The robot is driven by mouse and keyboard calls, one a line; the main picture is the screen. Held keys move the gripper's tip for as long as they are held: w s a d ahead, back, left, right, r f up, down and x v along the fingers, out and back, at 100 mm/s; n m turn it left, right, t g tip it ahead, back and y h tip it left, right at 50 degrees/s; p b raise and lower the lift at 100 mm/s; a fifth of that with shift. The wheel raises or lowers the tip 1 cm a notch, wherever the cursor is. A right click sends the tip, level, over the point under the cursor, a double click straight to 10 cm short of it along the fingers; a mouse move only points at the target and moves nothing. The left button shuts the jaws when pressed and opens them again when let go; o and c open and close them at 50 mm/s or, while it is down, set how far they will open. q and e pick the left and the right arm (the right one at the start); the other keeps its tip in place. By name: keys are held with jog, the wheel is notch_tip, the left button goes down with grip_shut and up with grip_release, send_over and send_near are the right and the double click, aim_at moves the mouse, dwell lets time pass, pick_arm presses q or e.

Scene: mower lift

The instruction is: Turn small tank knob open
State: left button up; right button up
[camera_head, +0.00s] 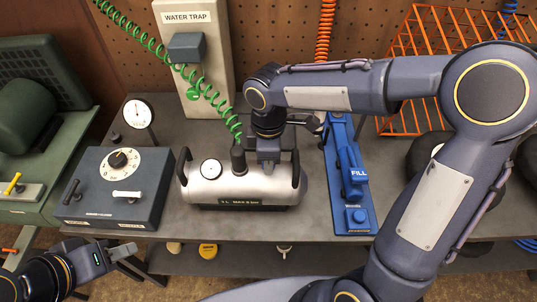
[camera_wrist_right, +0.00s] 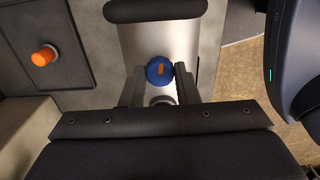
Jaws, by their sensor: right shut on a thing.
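The small silver tank (camera_head: 235,185) lies on the bench with black end handles, a round gauge (camera_head: 210,169) on top and a green coiled hose running to its top. My right gripper (camera_head: 268,165) reaches down over the tank's right part and hides the knob in the head view. In the right wrist view the small tank knob (camera_wrist_right: 160,70) is blue with an orange mark. It sits between the fingertips of my right gripper (camera_wrist_right: 156,82), which is shut on it. My left gripper (camera_head: 122,254) is low at the left, away from the tank; its finger gap is unclear.
A dark box with a dial (camera_head: 120,162) and white lever stands left of the tank. A blue FILL unit (camera_head: 352,180) stands to its right. Behind are the WATER TRAP post (camera_head: 190,60) and an orange wire rack (camera_head: 440,60). The right wrist view shows an orange knob (camera_wrist_right: 43,56).

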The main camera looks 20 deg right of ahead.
jog(key=shift+n+p, duration=0.3)
jog(key=shift+n, duration=0.7)
jog(key=o, duration=1)
jog(key=shift+c, duration=0.2)
jog(key=shift+r, duration=0.15)
notch_tip(320, 180, up, 8)
jog(key=shift+f, duration=0.2)
